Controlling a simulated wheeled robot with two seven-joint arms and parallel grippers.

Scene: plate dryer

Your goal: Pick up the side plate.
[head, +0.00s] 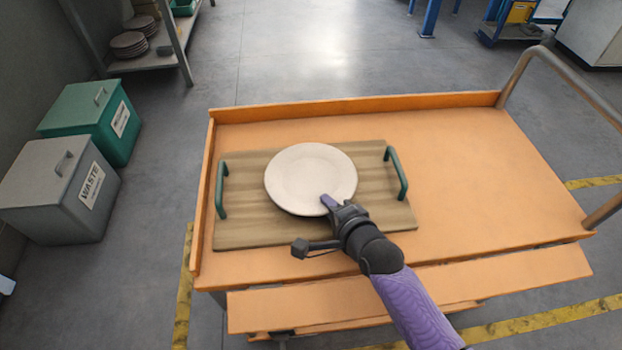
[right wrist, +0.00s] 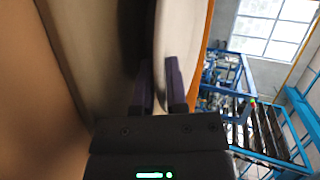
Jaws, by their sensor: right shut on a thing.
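The side plate (head: 305,175) is round, pale and off-white, and appears over the middle of the wooden tray (head: 240,225) in the head view. My right gripper (head: 328,203) is shut on the plate's near rim. In the right wrist view the plate's rim (right wrist: 172,35) runs between the two dark fingers of the right gripper (right wrist: 160,85). The tray surface (right wrist: 95,50) lies beside it there, with a dark shadow between. I cannot tell for certain whether the plate is clear of the tray. My left gripper is not in view.
The tray has green handles (head: 222,190) and (head: 396,172) at its ends and stands on an orange trolley (head: 470,170) with raised edges. The trolley's right side is clear. Waste bins (head: 60,195) stand at left, near a shelf (head: 150,58) with stacked plates.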

